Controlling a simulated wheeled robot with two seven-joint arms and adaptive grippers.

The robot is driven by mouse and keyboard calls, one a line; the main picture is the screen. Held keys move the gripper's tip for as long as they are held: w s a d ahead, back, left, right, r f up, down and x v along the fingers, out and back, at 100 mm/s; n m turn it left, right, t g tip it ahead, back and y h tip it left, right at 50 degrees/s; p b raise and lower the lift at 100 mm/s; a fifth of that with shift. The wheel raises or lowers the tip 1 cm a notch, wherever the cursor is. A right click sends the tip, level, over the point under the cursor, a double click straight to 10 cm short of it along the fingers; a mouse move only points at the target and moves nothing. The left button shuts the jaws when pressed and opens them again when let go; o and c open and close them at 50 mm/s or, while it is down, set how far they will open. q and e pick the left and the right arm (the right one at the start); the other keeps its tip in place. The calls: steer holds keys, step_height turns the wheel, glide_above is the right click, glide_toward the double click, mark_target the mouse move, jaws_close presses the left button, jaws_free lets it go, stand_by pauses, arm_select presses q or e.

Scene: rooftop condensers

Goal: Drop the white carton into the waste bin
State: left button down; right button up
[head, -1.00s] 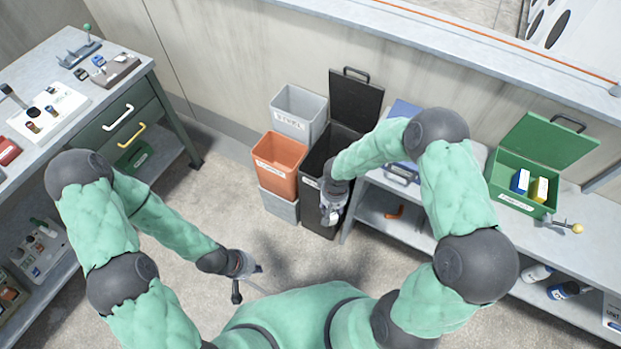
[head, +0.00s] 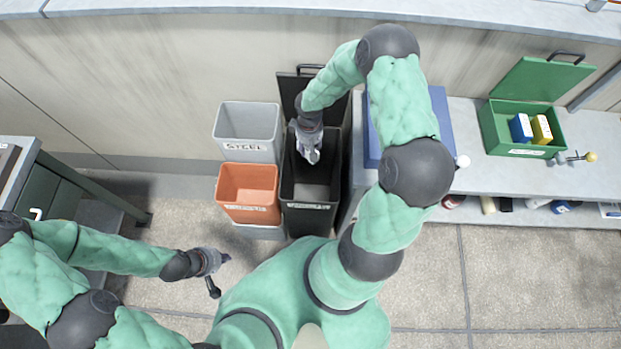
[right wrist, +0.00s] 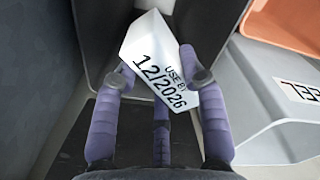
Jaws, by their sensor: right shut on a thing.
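The white carton (right wrist: 160,62), printed "USE BY 12/2026", is tilted between the fingers of my right gripper (right wrist: 158,80) in the right wrist view. In the head view, the right gripper (head: 309,150) points down over the open mouth of the tall black bin (head: 309,222), which I take as the waste bin; its front label is too small to read. The carton is not clearly seen there. The black bin's lid (head: 287,92) stands open against the wall. My left gripper (head: 216,270) is empty, fingers apart, over the floor left of my body.
A grey bin labelled STEEL (head: 247,122) and an orange bin (head: 247,186) stand just left of the black bin. A shelf bench (head: 470,180) is close on its right, bearing a blue case (head: 440,115) and an open green box (head: 494,128). The floor in front is clear.

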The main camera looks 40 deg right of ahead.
step_height(320, 180, down, 6)
steer(key=d+b, duration=0.2)
steer(key=b, duration=0.2)
steer(key=shift+s+d+f+b, duration=0.25)
steer(key=shift+s+d+b, duration=0.05)
steer(key=shift+s, duration=0.15)
steer(key=o, duration=1.2)
steer(key=shift+c, duration=0.2)
step_height(320, 180, up, 12)
